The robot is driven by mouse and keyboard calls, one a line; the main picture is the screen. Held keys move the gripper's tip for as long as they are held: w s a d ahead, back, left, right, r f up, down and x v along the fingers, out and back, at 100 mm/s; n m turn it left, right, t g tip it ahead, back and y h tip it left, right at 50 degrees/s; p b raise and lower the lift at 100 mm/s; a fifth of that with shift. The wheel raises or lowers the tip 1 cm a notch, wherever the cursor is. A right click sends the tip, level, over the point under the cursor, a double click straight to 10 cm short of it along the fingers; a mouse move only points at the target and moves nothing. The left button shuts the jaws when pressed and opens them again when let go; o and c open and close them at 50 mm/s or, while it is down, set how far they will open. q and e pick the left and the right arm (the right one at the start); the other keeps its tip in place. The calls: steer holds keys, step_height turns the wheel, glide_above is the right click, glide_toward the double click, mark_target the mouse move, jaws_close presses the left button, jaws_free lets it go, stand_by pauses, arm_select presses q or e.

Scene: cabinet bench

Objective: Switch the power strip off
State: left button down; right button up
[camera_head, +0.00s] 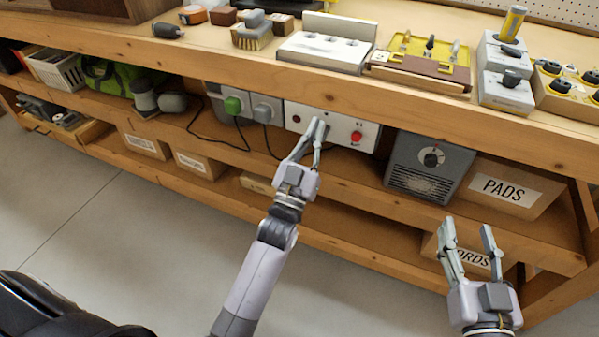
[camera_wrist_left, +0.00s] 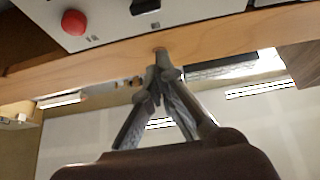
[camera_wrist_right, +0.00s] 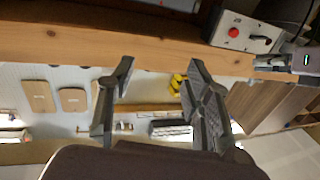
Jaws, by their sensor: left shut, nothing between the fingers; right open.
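The power strip (camera_head: 340,138) is a pale panel under the bench top. It has a red switch (camera_head: 356,136) at its right and a dark round spot at its left. Grey sockets with a green plug (camera_head: 232,105) and a grey plug (camera_head: 262,111) sit beside it at the left. My left gripper (camera_head: 318,124) is shut and empty, its tips in front of the panel's middle; I cannot tell whether they touch it. The left wrist view shows a red round button (camera_wrist_left: 74,22) on a panel beyond the shut fingers. My right gripper (camera_head: 467,226) is open and empty, lower right.
The bench-top edge (camera_head: 250,68) overhangs the strip. A grey box with a dial (camera_head: 428,165) stands right of it, then a PADS box (camera_head: 505,188). A black cable runs from the plugs. The floor in front is clear.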

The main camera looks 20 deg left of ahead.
arm_select(q)
steer(key=p+v, duration=0.1)
steer(key=v, duration=0.8)
steer(key=shift+f, duration=0.5)
arm_select(e)
steer(key=s+d+f+g+h, duration=0.1)
steer(key=s+f+g, duration=0.2)
steer(key=f, duration=0.4)
steer(key=shift+d+f+g+h, duration=0.3)
steer(key=shift+d+f+g, duration=0.1)
steer(key=shift+g, duration=0.4)
